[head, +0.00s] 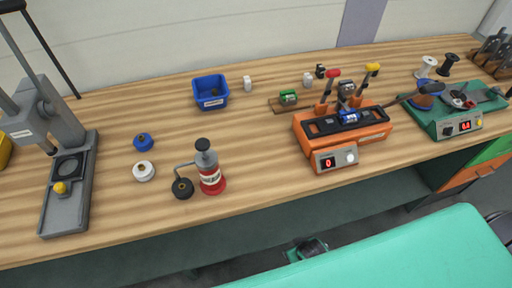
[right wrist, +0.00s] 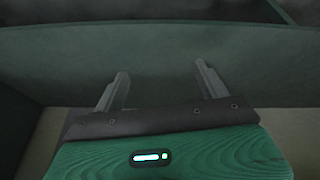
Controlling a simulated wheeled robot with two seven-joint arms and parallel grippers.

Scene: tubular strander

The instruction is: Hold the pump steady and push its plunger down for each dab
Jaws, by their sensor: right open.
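The pump (head: 211,177) stands upright on the wooden bench, left of the middle in the head view. It has a red base, a pale label and a dark grey plunger top (head: 204,147), which stands raised. A thin spout reaches left from it to a dark round piece (head: 183,188) that seems to rest on the bench. My right gripper (right wrist: 162,82) shows in the right wrist view, open and empty, facing a dark green panel. No gripper shows near the pump. My left gripper is not in view.
A grey press (head: 65,185) stands at the left. White and blue spools (head: 144,171) lie left of the pump, a blue bin (head: 210,93) behind it. An orange device (head: 343,135) and a green device (head: 460,115) stand to the right.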

